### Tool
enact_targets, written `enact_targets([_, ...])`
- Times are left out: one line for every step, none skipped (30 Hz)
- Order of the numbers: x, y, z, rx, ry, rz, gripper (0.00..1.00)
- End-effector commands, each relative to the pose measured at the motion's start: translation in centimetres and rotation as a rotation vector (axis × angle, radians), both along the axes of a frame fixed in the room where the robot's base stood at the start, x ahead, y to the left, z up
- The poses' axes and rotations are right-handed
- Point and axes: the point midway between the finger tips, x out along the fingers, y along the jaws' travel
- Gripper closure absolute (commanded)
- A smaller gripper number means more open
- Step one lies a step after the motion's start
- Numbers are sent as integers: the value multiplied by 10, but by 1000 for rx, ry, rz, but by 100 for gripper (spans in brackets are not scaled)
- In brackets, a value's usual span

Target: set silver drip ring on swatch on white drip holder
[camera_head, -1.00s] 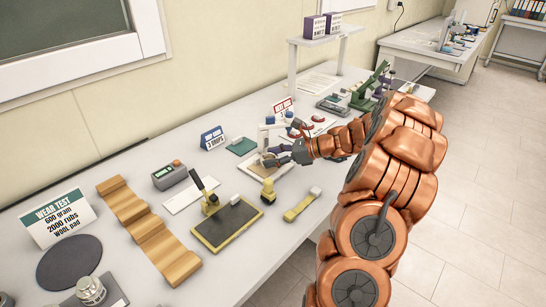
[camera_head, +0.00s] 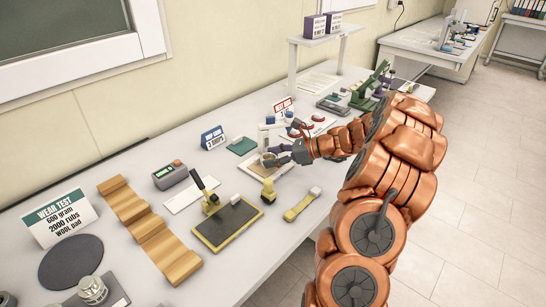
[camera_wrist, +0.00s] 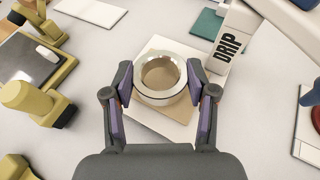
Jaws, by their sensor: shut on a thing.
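The silver drip ring (camera_wrist: 160,97) is a shiny open ring between my gripper's fingers in the wrist view. My gripper (camera_wrist: 160,84) is shut on it from both sides, with purple pads touching its outer wall. A tan swatch (camera_wrist: 176,114) shows under and around the ring. The swatch lies on the white drip holder (camera_wrist: 141,122), whose upright bears the word DRIP. Whether the ring rests on the swatch or is just above it, I cannot tell. In the head view my gripper (camera_head: 269,157) is at the holder, and it partly hides the ring.
A yellow stamp-like tool (camera_head: 268,188) stands just in front of the holder. A yellow-framed dark pad (camera_head: 228,222) lies to the left, and a yellow strap-like piece (camera_head: 301,205) near the table's front edge. A blue sign (camera_head: 213,138) and green swatch (camera_head: 242,146) are behind.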

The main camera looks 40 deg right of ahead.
Motion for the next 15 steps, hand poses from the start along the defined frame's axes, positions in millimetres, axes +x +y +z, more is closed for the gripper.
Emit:
enact_targets([0, 0, -1, 0, 0, 0, 81])
enact_targets([0, 0, -1, 0, 0, 0, 81])
enact_targets([0, 0, -2, 0, 0, 0, 81])
enact_targets([0, 0, -2, 0, 0, 0, 81])
enact_targets([0, 0, -3, 0, 0, 0, 81])
enact_targets([0, 0, -4, 0, 0, 0, 81])
enact_targets([0, 0, -4, 1, -1, 0, 81])
enact_targets([0, 0, -5, 1, -1, 0, 81])
enact_targets([0, 0, -6, 0, 0, 0, 81])
enact_targets([0, 0, -6, 0, 0, 0, 81])
enact_targets([0, 0, -7, 0, 0, 0, 81])
enact_targets([0, 0, -8, 0, 0, 0, 81])
enact_targets([0, 0, -8, 0, 0, 0, 81])
enact_targets([0, 0, -9, 0, 0, 0, 81])
enact_targets([0, 0, -10, 0, 0, 0, 81])
